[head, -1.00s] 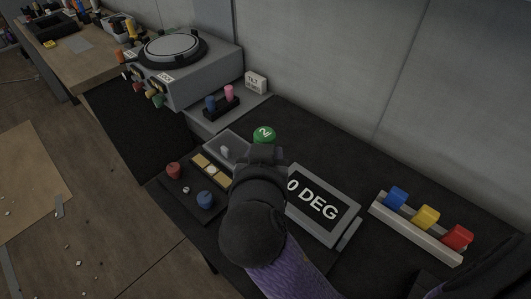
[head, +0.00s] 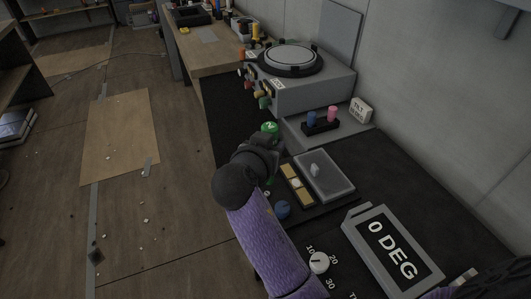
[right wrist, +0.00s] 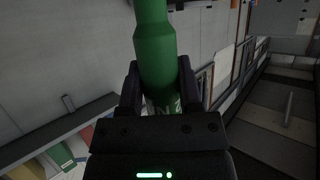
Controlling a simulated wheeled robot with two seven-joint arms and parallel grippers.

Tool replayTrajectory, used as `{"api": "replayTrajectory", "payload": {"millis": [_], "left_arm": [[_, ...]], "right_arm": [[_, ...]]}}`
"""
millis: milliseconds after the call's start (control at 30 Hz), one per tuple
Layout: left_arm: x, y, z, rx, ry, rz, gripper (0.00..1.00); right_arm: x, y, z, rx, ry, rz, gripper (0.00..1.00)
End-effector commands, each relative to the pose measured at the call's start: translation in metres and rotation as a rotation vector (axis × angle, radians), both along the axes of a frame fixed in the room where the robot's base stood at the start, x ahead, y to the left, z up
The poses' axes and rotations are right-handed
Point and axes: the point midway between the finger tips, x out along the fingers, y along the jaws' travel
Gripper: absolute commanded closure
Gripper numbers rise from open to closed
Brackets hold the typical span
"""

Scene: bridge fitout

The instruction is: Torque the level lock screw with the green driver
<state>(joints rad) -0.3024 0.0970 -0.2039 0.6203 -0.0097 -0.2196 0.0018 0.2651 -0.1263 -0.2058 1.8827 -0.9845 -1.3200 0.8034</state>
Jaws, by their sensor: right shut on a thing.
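The green driver (head: 269,128) has a thick green handle with a pale marking. My right gripper (head: 265,142) is shut on it and holds it over the left part of the dark bench. In the right wrist view the green driver (right wrist: 154,45) stands between both fingers of the gripper (right wrist: 158,90); its tip is not visible. A brass strip with a white middle (head: 296,184), which looks like a level, lies right of the gripper. I cannot make out the lock screw. My left gripper is not in view.
A clear-lidded box (head: 325,180), a blue knob (head: 282,210), a white dial (head: 319,262) and a "0 DEG" display (head: 392,248) are on the bench. Behind are a rack with blue and pink pegs (head: 321,126) and a grey turntable unit (head: 310,90). Open floor lies left.

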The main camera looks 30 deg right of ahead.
Motion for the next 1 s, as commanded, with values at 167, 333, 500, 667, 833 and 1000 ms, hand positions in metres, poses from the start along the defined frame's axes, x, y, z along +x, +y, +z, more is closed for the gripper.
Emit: {"api": "replayTrajectory", "payload": {"millis": [167,333,500,667,833,1000], "left_arm": [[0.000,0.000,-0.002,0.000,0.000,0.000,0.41],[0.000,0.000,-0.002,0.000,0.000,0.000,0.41],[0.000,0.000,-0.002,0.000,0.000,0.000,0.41],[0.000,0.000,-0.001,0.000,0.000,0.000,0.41],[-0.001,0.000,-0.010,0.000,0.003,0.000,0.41],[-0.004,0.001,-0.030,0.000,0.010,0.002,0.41]], "right_arm": [[0.017,-0.011,-0.015,0.001,0.001,-0.042,1.00],[0.026,-0.017,-0.024,-0.001,-0.001,-0.063,1.00],[0.027,-0.018,-0.024,0.000,-0.001,-0.065,1.00],[0.026,-0.017,-0.024,0.001,-0.001,-0.064,1.00],[0.026,-0.017,-0.036,0.001,0.002,-0.061,1.00],[0.026,-0.017,-0.060,0.001,0.004,-0.062,1.00]]}}
